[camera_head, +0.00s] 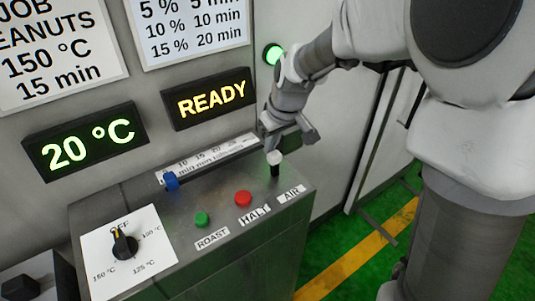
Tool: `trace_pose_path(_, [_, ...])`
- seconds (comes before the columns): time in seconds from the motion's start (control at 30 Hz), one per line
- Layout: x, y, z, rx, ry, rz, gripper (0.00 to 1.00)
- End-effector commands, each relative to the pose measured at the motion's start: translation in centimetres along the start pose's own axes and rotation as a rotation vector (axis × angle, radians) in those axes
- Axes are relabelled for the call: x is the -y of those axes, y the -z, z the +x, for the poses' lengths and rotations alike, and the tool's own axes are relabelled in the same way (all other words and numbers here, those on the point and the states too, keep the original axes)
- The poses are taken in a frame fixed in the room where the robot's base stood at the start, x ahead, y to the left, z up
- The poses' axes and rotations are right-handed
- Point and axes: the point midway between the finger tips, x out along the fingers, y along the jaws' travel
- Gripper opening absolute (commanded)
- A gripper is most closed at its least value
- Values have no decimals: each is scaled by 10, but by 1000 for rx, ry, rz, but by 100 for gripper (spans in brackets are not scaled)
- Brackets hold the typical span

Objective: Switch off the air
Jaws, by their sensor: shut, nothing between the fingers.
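The air switch (275,170) is a short dark lever with a pale tip at the right end of the grey control box, behind the AIR label (291,194). It looks about upright; its exact tilt is hard to tell. My gripper (271,148) is shut and empty, with its fingertips right above or behind the lever's tip. I cannot tell whether they touch it. A round green lamp (272,54) is lit on the wall above, partly beside my arm.
A red HALT button (243,198) and green ROAST button (202,219) sit left of the lever. A blue slider (171,181) and a temperature knob (125,244) are further left. Wall displays read READY (211,98) and 20 °C (86,141).

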Motion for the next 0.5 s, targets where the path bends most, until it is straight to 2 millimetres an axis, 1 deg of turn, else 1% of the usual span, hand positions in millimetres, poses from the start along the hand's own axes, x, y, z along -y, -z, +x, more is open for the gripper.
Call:
trace_pose_path(0.03, [-1, -6, 6, -30, -2, 3, 0])
trace_pose_path(0.4, [0, -23, 0, -227, -3, 1, 0])
trace_pose_path(0.43, [0, -24, -1, -244, -3, 2, 0])
trace_pose_path(0.47, [0, -21, -8, -242, -1, 0, 0])
trace_pose_path(0.5, [0, -20, -10, -238, 0, -1, 0])
